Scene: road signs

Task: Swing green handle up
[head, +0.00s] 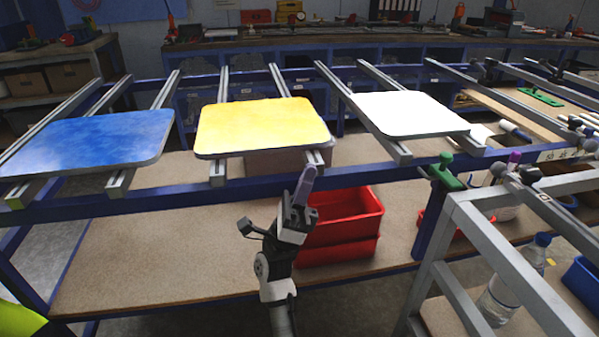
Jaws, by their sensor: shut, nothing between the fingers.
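A green handle (446,172) is on a clamp at the blue bench frame, right of centre, near the top of a blue post. It has an upper knob and a lower part that slants down to the left. My gripper (306,184) is shut and empty, its purple-grey fingers pointing up just below the front edge of the yellow sign (262,124). It is well to the left of the green handle and apart from it.
A blue sign (85,140) and a white sign (410,113) rest on metal rails. Red bins (345,215) stand on the lower shelf behind my gripper. A grey metal frame (500,250) and a clear bottle (505,290) are at the right. Another green piece (540,97) lies farther back.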

